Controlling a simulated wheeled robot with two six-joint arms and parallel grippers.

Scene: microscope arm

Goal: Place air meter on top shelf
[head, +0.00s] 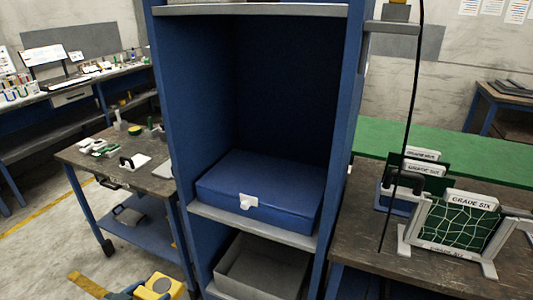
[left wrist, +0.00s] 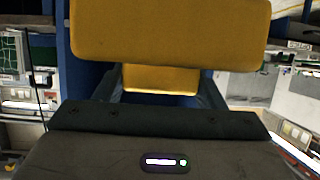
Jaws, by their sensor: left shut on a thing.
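A yellow piece with a dark round face, which I take to be the air meter (head: 160,287), is at the bottom edge of the head view, partly cut off. My left gripper (head: 128,291) is shut on it, low in front of the shelf unit. In the left wrist view, a broad yellow block (left wrist: 170,30) fills the top and a smaller yellow part shows between the dark fingers. The top shelf (head: 250,10) of the blue unit shows only as a grey front edge, high above the gripper; its surface is mostly hidden. My right gripper is not in view.
A blue case (head: 262,190) lies on the middle shelf, with a grey bin (head: 262,270) below. Workbenches stand on both sides. The right bench holds labelled frames (head: 455,225), and a black cable (head: 408,130) hangs in front of it.

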